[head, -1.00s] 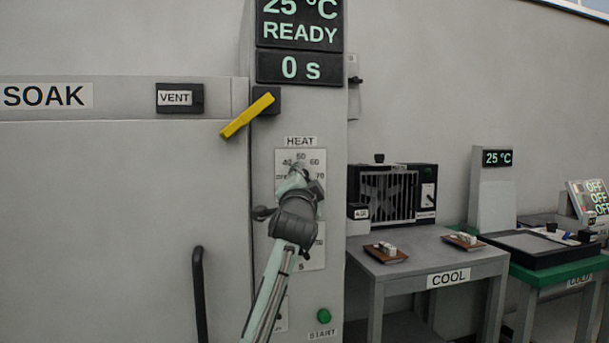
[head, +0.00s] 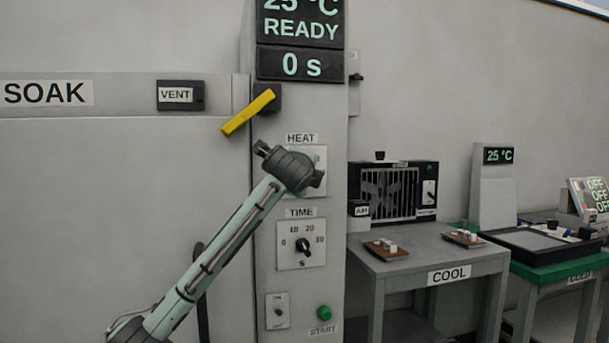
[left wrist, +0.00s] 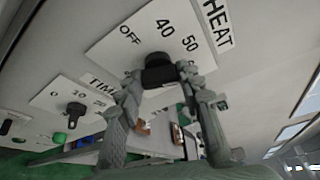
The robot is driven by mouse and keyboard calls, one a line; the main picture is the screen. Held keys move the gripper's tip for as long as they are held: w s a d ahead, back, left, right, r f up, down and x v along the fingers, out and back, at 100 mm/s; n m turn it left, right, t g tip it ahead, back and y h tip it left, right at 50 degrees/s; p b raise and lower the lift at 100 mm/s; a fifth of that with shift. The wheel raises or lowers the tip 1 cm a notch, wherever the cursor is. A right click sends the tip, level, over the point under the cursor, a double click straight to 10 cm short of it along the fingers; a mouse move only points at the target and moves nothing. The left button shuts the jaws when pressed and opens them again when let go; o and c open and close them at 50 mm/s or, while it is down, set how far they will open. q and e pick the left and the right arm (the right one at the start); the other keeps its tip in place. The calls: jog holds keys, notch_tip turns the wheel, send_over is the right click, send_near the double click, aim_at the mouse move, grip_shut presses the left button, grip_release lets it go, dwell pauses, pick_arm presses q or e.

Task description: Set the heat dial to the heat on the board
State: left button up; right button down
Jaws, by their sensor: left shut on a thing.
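The heat dial's white plate (head: 320,190) is on the grey oven column under the HEAT label (head: 301,138). In the head view my left gripper (head: 314,168) covers the dial and most of its scale. In the left wrist view the black heat knob (left wrist: 158,66) sits between the fingers of my left gripper (left wrist: 160,77), which is shut on it. OFF, 40 and 50 are readable on the plate there; the knob's pointer is not clear. My right gripper is not in view.
The TIME dial (head: 303,246) is just below, with a small switch (head: 277,311) and green START button (head: 324,313) lower. A yellow handle (head: 248,112) juts out above left. The display (head: 301,32) reads 25 °C READY. A tilted panel (head: 590,195) at far right shows OFF lines.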

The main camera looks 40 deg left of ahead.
pick_arm(q)
jog(key=shift+m+g, duration=1)
jog(key=shift+m, duration=0.8)
jog(key=shift+d, duration=0.1)
jog(key=o, duration=1.2)
jog(key=shift+c, duration=0.2)
jog(key=v, duration=1.2)
jog(key=shift+d, duration=0.15)
jog(key=shift+w+f, duration=0.1)
jog(key=shift+f, duration=0.05)
